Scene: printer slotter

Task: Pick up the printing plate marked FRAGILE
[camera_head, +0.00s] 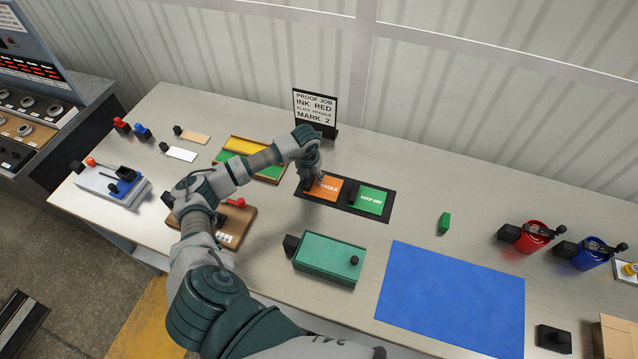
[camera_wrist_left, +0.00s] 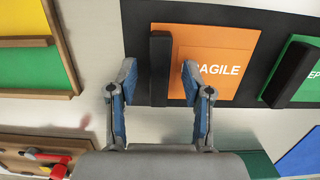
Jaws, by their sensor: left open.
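The orange printing plate marked FRAGILE (camera_head: 326,187) lies on a black rack (camera_head: 350,205) near the middle of the table. In the left wrist view the orange plate (camera_wrist_left: 222,62) shows a black upright handle (camera_wrist_left: 160,68) along its left edge. My left gripper (camera_head: 311,178) is at this plate, over its left side. In the wrist view its two blue-padded fingers (camera_wrist_left: 155,82) are apart, one on each side of the handle, with nothing visibly clamped. The first letters of FRAGILE are hidden. My right gripper is not in view.
A green KEEP DRY plate (camera_head: 370,198) sits just right on the same rack. A green box (camera_head: 328,262) stands in front, beside a blue mat (camera_head: 455,300). A sign (camera_head: 315,107) stands behind. A yellow and green tray (camera_head: 240,165) lies left.

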